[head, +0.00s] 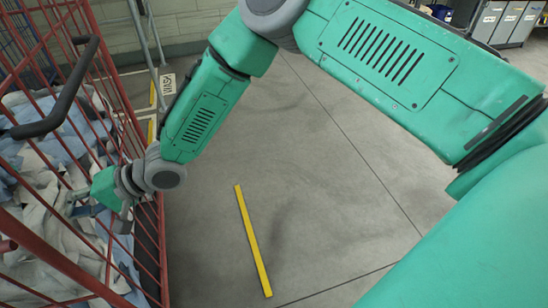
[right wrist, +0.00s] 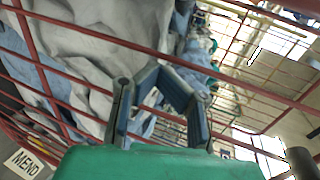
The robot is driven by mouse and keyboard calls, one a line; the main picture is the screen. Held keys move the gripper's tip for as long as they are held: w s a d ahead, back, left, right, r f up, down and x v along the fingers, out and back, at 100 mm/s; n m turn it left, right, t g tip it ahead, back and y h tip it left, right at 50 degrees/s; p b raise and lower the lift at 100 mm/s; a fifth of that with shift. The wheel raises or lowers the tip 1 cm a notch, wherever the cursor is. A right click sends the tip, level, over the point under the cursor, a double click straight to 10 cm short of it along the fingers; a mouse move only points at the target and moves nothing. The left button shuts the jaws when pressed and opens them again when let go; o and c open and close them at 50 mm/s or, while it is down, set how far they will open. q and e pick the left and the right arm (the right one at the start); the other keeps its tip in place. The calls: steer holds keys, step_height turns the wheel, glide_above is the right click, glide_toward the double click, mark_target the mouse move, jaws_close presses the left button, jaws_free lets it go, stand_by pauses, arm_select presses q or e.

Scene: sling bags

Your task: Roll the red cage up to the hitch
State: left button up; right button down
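The red cage (head: 75,85) stands at the left of the head view, its wire sides around a heap of white and blue cloth. A black bar handle (head: 62,105) runs along its near upper part. My right gripper (head: 100,213) is at the cage's right-hand wire side, low in the head view. In the right wrist view its blue-grey fingers (right wrist: 158,105) are close to the red bars (right wrist: 190,58), with cloth behind them. I cannot tell whether they grip a bar. My left gripper is out of view. I cannot make out a hitch.
A yellow strip (head: 253,240) lies on the open grey floor right of the cage. A WASH sign (head: 168,84) is beyond the cage, and a MEND sign (right wrist: 27,162) shows in the wrist view. Grey bins (head: 505,20) stand at the far right.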

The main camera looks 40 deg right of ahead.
steer(key=shift+s, duration=0.1)
steer(key=v, duration=1.2)
steer(key=shift+f, duration=0.1)
